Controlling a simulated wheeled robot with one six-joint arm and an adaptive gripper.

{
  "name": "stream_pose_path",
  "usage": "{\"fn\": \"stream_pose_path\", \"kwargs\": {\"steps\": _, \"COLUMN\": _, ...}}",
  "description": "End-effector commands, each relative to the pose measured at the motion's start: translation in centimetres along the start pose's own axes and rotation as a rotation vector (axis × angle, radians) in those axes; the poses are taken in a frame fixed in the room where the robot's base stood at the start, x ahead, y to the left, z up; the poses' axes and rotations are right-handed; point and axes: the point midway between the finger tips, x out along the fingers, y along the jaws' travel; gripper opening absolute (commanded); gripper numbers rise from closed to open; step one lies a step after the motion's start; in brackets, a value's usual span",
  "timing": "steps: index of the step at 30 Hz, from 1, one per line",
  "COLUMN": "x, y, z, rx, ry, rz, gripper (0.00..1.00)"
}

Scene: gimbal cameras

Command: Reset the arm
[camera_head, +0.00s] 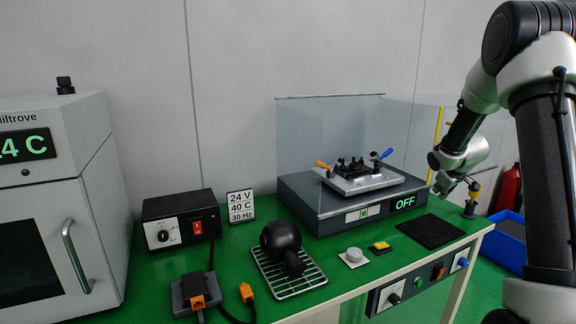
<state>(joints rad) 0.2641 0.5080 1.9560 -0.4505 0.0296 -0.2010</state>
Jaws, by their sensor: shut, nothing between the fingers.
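My arm rises at the right side of the head view and bends down to the left. My gripper (457,190) hangs at the right end of the green bench (215,265). It is shut and empty. It is close to a small post with a yellow top (472,196); I cannot tell whether they touch.
A black round camera-like object (281,240) lies on a wire rack (290,278). A black power box (180,220), an oven (55,200) and a dark mat (430,231) are also there. A red extinguisher (508,187) stands beyond.

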Motion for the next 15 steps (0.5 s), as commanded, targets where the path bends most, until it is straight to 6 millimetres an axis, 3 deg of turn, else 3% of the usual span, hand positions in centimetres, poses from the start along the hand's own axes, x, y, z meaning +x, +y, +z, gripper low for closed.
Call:
{"fn": "stream_pose_path", "kwargs": {"steps": 3, "x": -6.9, "y": -2.7, "z": 4.7, "rx": 0.136, "ry": -0.180, "rz": -0.038, "gripper": 0.00}}
{"fn": "stream_pose_path", "kwargs": {"steps": 9, "x": -20.1, "y": -9.3, "z": 11.8, "rx": 0.333, "ry": -0.414, "rz": -0.117, "gripper": 0.00}}
{"fn": "stream_pose_path", "kwargs": {"steps": 15, "x": -30.9, "y": -15.9, "z": 17.3, "rx": 0.438, "ry": -0.502, "rz": -0.196, "gripper": 0.00}}
